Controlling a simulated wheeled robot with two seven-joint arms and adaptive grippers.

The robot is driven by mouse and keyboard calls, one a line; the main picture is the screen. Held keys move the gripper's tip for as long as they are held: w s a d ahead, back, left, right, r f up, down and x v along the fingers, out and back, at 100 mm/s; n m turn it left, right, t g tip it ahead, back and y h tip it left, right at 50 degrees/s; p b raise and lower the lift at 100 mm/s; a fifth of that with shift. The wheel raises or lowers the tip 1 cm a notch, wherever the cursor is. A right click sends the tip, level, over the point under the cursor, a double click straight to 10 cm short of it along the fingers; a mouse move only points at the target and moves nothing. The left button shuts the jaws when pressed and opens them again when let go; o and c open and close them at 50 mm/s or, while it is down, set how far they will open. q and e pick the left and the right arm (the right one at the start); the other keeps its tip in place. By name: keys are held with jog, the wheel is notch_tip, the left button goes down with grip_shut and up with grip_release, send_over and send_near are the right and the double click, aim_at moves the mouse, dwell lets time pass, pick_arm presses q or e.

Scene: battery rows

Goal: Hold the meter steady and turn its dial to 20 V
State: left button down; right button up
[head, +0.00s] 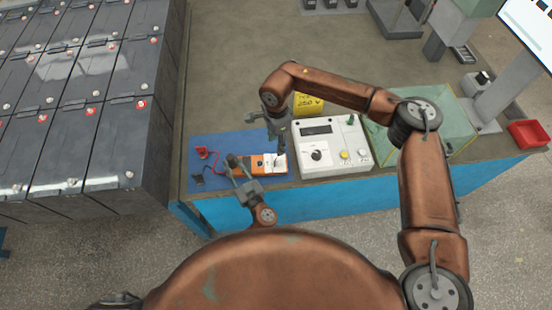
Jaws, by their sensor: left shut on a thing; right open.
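The orange meter (261,172) lies on a blue mat (205,144) near the front edge of the bench. Its dial is too small to read, and part of the meter is hidden by my grippers. My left gripper (239,169) is shut on the meter at its left end. My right gripper (275,136) is open above the right part of the meter, pointing down. I cannot tell whether its fingers touch the meter. Red leads (214,160) and dark probes lie on the mat to the left.
A white instrument box (344,160) with a knob stands close to the right of the meter. A yellow block (308,104) is behind it. A green translucent case (452,140) and a red bin (527,133) are farther right. Large batteries (113,120) stand in rows at left.

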aim_at(276, 159)
notch_tip(276, 159, down, 12)
jog(key=n, duration=0.5)
jog(key=shift+r, duration=0.15)
dwell(0.4)
grip_shut()
